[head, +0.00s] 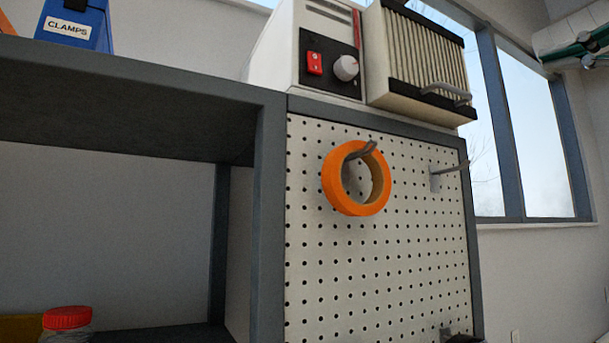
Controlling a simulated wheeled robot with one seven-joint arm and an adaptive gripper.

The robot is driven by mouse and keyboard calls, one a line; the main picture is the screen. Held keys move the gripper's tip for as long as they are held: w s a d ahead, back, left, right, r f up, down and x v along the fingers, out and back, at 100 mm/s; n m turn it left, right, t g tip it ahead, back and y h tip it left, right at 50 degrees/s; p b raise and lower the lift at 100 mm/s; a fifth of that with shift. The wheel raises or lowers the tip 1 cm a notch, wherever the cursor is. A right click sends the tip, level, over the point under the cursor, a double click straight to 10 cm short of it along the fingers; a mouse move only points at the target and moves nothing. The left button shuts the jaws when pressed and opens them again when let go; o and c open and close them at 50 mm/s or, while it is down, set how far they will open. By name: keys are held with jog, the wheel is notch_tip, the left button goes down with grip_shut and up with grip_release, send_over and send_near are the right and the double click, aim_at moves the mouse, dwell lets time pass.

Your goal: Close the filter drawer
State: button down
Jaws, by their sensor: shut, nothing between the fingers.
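The filter drawer (385,92) is a cream box with dark-edged pleated filter material on its front. It is at the upper right of the head view, on top of the grey cabinet. A grey bar handle (446,93) is on its front. The drawer stands out from the white machine housing (270,50), so it looks open. The housing has a red switch (314,63) and a pale knob (346,68) on a black panel. My gripper is not in the head view.
A perforated board (400,270) below carries an orange tape roll (333,192) on a hook, and an empty hook (449,174). An open grey shelf (265,220) is at left, with a blue clamps box (75,27) on top and a red-lidded jar (67,318) below. Windows (535,130) are at right.

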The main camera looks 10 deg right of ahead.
jog(key=p, duration=0.1)
send_near(439, 99)
jog(key=w+r, duration=0.1)
jog(key=r, duration=0.1)
jog(key=shift+w+a+f, duration=0.1)
jog(key=shift+w+a, duration=0.3)
jog(key=shift+w, duration=0.4)
jog(key=x, duration=0.4)
jog(key=f+x, duration=0.1)
jog(key=x, duration=0.1)
jog(key=shift+w, duration=0.1)
jog(key=shift+f, duration=0.1)
